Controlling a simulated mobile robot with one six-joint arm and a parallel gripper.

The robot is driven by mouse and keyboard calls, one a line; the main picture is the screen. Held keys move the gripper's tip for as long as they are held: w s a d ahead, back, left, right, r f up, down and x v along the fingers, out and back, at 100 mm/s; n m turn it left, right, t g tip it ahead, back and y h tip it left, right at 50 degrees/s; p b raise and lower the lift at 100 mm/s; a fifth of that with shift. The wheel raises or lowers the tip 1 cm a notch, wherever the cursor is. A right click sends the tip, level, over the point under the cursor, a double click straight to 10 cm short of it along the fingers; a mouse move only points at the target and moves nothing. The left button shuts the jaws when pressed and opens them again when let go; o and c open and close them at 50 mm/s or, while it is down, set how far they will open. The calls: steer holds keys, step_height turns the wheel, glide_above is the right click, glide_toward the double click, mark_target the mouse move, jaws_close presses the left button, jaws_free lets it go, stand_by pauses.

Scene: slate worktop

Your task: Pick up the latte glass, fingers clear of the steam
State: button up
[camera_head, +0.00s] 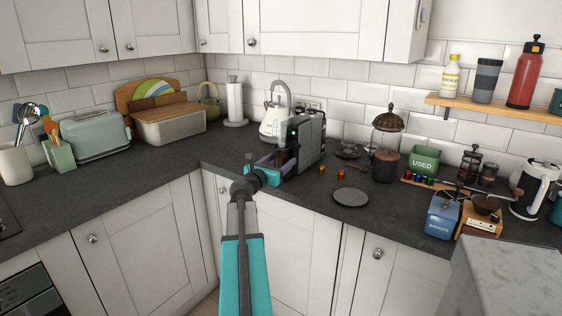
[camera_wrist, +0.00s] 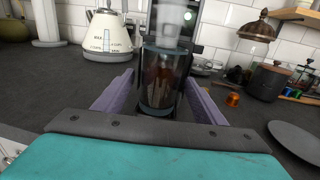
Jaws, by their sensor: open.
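The latte glass (camera_wrist: 162,88) is a clear glass with dark brown contents, upright under the spout of the coffee machine (camera_head: 308,138). In the head view the glass (camera_head: 283,160) is small and partly hidden by my gripper. My gripper (camera_head: 272,165) is at the front of the machine. In the wrist view its two purple fingers (camera_wrist: 160,96) are open, one on each side of the glass. I cannot tell whether either finger touches it. The pale blur above the glass may be steam or part of the machine.
A white kettle (camera_head: 275,120) stands behind the machine. Small coffee capsules (camera_head: 321,170) and a dark round plate (camera_head: 351,196) lie to its right. A dark lidded jar (camera_head: 385,165) stands farther right. The worktop (camera_head: 190,185) left of the machine is clear.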

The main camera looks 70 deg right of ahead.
steer(key=shift+s+d, duration=0.1)
steer(key=shift+d, duration=0.75)
steer(key=shift+c, duration=0.4)
steer(key=c, duration=1.3)
steer(key=shift+r, duration=0.3)
steer(key=w+a+b, duration=0.1)
steer(key=w+a, duration=0.1)
steer(key=a, duration=1.3)
steer(key=shift+w+a+b, duration=0.15)
steer(key=shift+a+b, duration=0.2)
steer(key=shift+b, duration=1.15)
steer(key=shift+w+a+b, duration=0.1)
steer(key=shift+a+b, duration=1)
steer(key=shift+b, duration=2.25)
